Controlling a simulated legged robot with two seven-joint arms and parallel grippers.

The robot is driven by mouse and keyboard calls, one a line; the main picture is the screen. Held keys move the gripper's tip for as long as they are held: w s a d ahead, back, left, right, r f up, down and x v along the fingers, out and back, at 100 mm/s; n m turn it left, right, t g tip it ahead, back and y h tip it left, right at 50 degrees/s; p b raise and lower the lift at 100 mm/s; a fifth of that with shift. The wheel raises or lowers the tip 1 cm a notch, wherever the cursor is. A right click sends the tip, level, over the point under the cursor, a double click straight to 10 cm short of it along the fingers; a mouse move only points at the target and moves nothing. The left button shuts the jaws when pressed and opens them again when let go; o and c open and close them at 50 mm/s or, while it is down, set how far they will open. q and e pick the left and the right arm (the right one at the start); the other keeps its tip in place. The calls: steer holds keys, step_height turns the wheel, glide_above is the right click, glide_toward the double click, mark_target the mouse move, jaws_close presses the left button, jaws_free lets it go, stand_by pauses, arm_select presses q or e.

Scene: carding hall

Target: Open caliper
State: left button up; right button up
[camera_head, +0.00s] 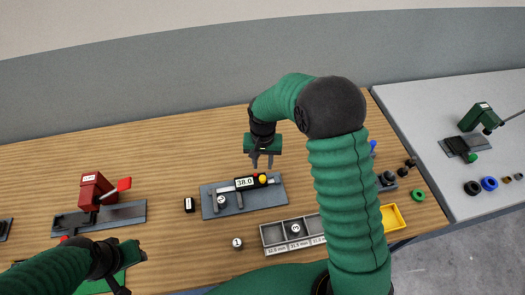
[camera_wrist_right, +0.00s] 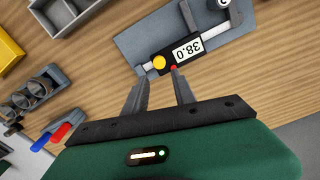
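The caliper (camera_head: 245,184) lies on a dark grey plate (camera_head: 240,205) on the wooden bench. Its display reads 38.0, with a yellow knob (camera_head: 262,179) and a red button beside it. A small labelled cylinder (camera_head: 221,199) sits by the jaws; contact is unclear. My right gripper (camera_head: 263,164) is open and empty just behind the knob end. In the right wrist view its fingertips (camera_wrist_right: 159,75) stand apart, close to the yellow knob (camera_wrist_right: 159,62) and red button (camera_wrist_right: 173,68). My left gripper (camera_head: 136,262) is at lower left, away from the caliper; its opening is unclear.
A grey compartment tray (camera_head: 266,239) holds a cylinder, with another cylinder (camera_head: 238,243) left of it. A yellow bin (camera_head: 392,218) is at right. Bench behind the plate is mostly clear.

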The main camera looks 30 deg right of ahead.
arm_select(q)
steer(key=shift+f+b, duration=0.35)
steer(key=shift+f, duration=0.15)
arm_select(e)
step_height(320, 180, up, 9)
steer(key=shift+f, duration=0.2)
arm_select(q)
steer(key=shift+s, duration=0.1)
arm_select(e)
steer(key=shift+s+f, duration=0.1)
